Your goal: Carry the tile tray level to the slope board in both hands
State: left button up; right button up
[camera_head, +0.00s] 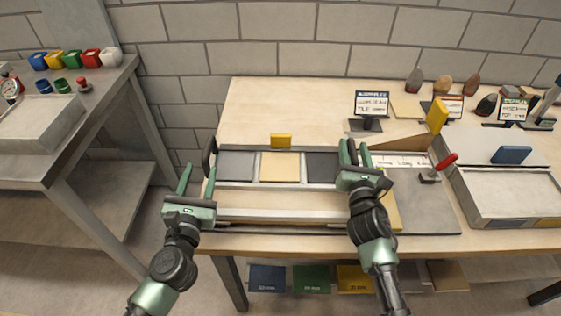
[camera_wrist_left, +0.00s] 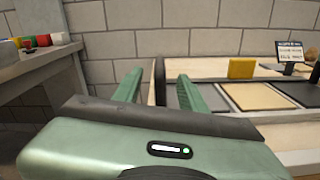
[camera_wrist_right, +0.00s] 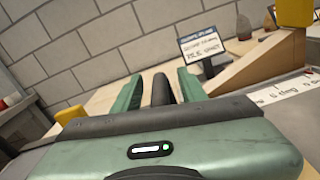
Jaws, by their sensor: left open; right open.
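The tile tray (camera_head: 262,184) lies on the wooden table and holds a grey, a cream and a dark tile. A dark upright handle (camera_head: 208,155) stands at its left end. My left gripper (camera_head: 197,182) is open, and in the left wrist view this handle (camera_wrist_left: 159,82) shows between its fingers. My right gripper (camera_head: 355,155) is open at the tray's right end, with a dark handle (camera_wrist_right: 160,90) between its fingers in the right wrist view. Right of the tray is a grey board (camera_head: 428,212) with a red-handled clamp (camera_head: 440,167); I cannot tell whether it is the slope board.
A yellow block (camera_head: 281,141) stands behind the tray. A wooden wedge (camera_head: 390,142) and a small sign (camera_head: 371,104) are at the back right. A grey sand box (camera_head: 510,192) is further right. A separate bench (camera_head: 60,160) stands at the left across a gap.

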pick_arm(q)
jog(key=s, duration=0.3)
jog(key=shift+s, duration=0.35)
pick_arm(e)
jog(key=shift+s, duration=0.1)
jog(key=s, duration=1.1)
jog(key=shift+s+a, duration=0.25)
jog(key=shift+s, duration=0.15)
pick_arm(q)
jog(key=shift+s+f, duration=0.1)
pick_arm(e)
jog(key=shift+f, duration=0.1)
